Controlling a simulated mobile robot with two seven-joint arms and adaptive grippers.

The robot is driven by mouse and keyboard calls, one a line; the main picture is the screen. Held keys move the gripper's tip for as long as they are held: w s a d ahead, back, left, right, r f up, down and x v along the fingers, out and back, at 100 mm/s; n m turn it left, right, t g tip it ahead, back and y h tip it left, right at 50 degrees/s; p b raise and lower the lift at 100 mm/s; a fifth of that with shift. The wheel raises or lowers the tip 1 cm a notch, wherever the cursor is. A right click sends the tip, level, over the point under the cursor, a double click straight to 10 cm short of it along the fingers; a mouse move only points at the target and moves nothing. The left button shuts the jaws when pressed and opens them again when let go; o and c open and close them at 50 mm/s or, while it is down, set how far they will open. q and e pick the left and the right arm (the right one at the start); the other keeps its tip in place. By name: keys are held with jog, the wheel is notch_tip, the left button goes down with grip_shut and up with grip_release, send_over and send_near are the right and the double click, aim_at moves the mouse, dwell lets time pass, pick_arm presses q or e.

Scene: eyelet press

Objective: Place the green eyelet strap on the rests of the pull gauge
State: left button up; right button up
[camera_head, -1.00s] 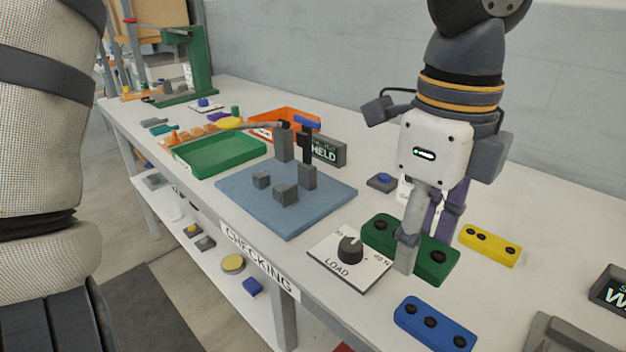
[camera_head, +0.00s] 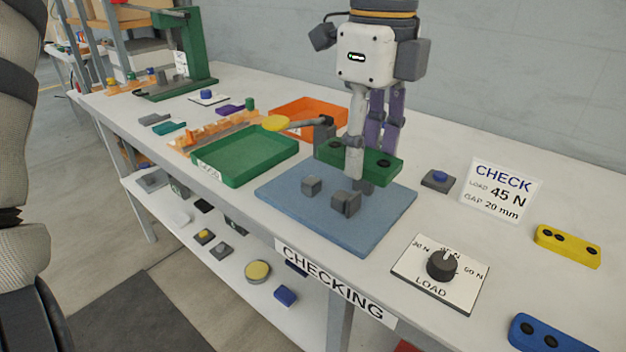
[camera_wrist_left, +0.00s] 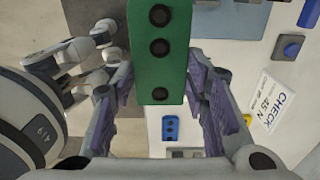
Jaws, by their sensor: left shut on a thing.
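My left gripper (camera_head: 373,158) is shut on the green eyelet strap (camera_head: 335,152), a flat bar with several dark eyelets. It holds the strap over the back part of the pull gauge's blue base plate (camera_head: 280,193). Two grey blocks (camera_head: 311,186) (camera_head: 346,203) stand on the plate in front of the strap. The gauge's rear parts are partly hidden by the strap and fingers; I cannot tell whether the strap touches them. In the left wrist view the strap (camera_wrist_left: 160,75) lies between the two fingers (camera_wrist_left: 162,100).
The load dial (camera_head: 440,267) sits right of the plate, with a CHECK sign (camera_head: 502,190) and blue button (camera_head: 440,177) behind. Yellow (camera_head: 567,246) and blue (camera_head: 553,335) straps lie at right. A green tray (camera_head: 245,158) and orange tray (camera_head: 305,118) stand left and behind. A yellow-ended lever (camera_head: 275,123) reaches leftward.

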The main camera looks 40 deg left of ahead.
pick_arm(q)
jog(key=w+a+f, duration=0.2)
jog(key=a+f, duration=0.1)
jog(key=w+a+f+b, duration=0.1)
jog(key=w+a+f, duration=0.5)
jog(key=f, duration=0.3)
jog(key=shift+w+a+f, duration=0.1)
jog(key=shift+a+f, duration=0.2)
jog(key=shift+a, duration=0.05)
pick_arm(e)
jog(key=shift+s+d+f+g, duration=0.1)
jog(key=shift+s+f+g, duration=0.4)
jog(key=shift+s+f, duration=0.55)
pick_arm(q)
jog(key=shift+f, duration=0.1)
pick_arm(e)
jog(key=shift+r, duration=0.1)
pick_arm(q)
jog(key=o, duration=0.7)
jog(key=shift+o, duration=0.2)
